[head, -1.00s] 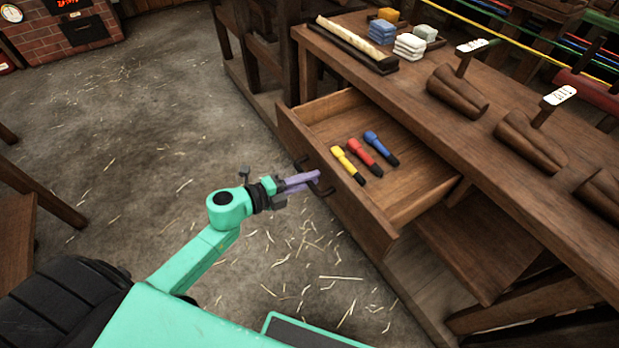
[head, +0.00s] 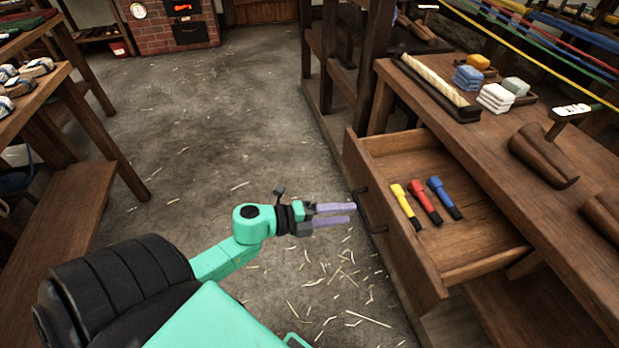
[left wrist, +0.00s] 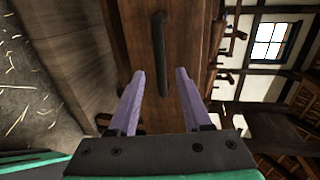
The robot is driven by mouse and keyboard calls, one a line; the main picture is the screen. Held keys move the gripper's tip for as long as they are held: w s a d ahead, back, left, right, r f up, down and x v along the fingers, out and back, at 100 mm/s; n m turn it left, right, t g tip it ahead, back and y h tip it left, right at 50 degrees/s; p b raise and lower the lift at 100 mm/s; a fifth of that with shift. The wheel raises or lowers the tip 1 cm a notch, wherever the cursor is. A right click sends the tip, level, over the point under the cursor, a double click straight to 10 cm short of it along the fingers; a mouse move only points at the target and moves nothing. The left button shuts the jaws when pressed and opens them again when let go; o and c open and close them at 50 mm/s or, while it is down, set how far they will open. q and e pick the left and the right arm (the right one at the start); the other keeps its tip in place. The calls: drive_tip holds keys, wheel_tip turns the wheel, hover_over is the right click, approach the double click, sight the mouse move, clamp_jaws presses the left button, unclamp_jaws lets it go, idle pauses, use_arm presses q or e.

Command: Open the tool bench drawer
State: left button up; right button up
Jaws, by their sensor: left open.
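The tool bench (head: 560,225) stands at the right in the head view. Its wooden drawer (head: 392,238) is pulled well out and shows its inside. A yellow, a red (head: 424,202) and a blue marker-like tool lie in it. The dark bar handle (head: 369,212) is on the drawer front; it also shows in the left wrist view (left wrist: 160,52), ahead of the fingers. My left gripper (head: 354,213) is open and empty, its purple fingertips just short of the handle in the head view. My right gripper is in neither view.
On the bench top are a long tray with a pale roll (head: 433,78), stacked blue, white and grey blocks, and brown wooden cones (head: 543,155). A table and bench (head: 62,215) stand at the left. The straw-strewn floor (head: 230,120) between is clear.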

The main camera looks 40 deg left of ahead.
use_arm(q)
drive_tip(key=v, duration=0.8)
drive_tip(key=shift+s+a, duration=0.2)
drive_tip(key=shift+s, duration=0.1)
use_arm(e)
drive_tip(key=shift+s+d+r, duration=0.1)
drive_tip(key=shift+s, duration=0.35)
use_arm(q)
drive_tip(key=shift+r, duration=0.1)
